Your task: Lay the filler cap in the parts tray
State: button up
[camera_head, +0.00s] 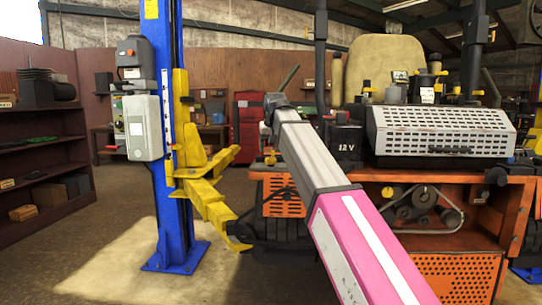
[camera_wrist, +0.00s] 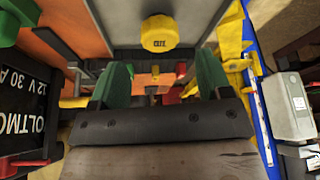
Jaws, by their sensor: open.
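A round yellow cap with dark lettering (camera_wrist: 158,33), which looks like the filler cap, is at the top middle of the wrist view, on or in front of a grey surface. My gripper (camera_wrist: 162,73) has two green fingers spread wide apart, with nothing held between them. The cap lies beyond the fingertips, roughly centred between them and apart from them. In the head view my arm reaches toward the orange mower (camera_head: 455,275), and my gripper cannot be made out there. I cannot pick out the parts tray in either view.
A black meter box with white lettering (camera_wrist: 30,95) is close on the left in the wrist view. A blue lift post (camera_head: 172,200) with yellow arms (camera_head: 212,200) stands left of my arm. A black 12 V battery (camera_head: 345,143) sits on the mower. Open floor lies at front left.

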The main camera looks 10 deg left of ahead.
jog(key=v, duration=0.7)
